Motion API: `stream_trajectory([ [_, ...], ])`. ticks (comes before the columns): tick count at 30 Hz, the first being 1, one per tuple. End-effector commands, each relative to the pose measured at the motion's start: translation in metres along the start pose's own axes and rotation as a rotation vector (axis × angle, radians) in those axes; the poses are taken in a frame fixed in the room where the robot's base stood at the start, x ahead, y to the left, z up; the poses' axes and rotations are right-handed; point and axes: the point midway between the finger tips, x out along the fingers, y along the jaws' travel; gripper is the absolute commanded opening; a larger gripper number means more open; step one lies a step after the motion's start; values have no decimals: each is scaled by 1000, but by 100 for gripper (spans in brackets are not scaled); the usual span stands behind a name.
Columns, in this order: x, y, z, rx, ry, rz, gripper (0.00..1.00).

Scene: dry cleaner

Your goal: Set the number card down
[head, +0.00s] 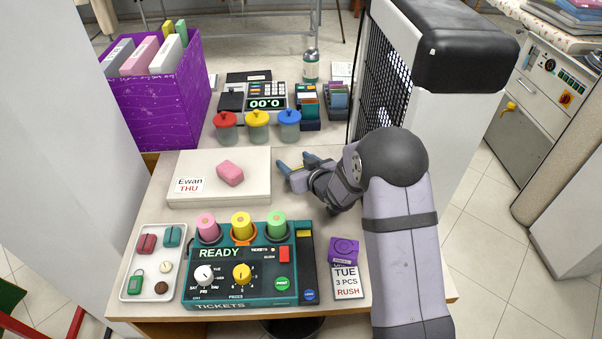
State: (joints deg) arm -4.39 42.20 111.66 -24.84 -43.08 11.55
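My gripper (298,162) is beside the right end of a pale flat box (235,193), pointing left. Its two blue-grey fingertips are apart and I see nothing between them. A white card (347,284) printed "TUE 3 PCS RUSH" lies at the front right of the counter, with a purple block (343,250) over its upper edge. Another card (189,185) reading "Ewan THU" is on the left of the pale box, with a pink block (230,173) next to it. I cannot tell which card is the number card.
A teal ticket machine (240,292) with pink, yellow and green rolls stands in front. A white tray (133,290) of small items is left. Lidded jars (257,127), a calculator (265,97) and a purple bin (158,105) are behind. A black mesh panel (385,80) stands right.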

Motion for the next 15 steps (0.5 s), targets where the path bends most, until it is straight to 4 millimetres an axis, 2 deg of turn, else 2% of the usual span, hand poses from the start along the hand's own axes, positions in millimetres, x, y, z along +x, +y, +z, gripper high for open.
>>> stream_trajectory([
  [2, 0, 0, 0, 0, 0, 0, 37],
  [3, 0, 0, 0, 0, 0, 0, 34],
  [10, -1, 0, -2, 0, 1, 0, 33],
  [15, -5, 0, -14, -1, 4, 0, 33],
])
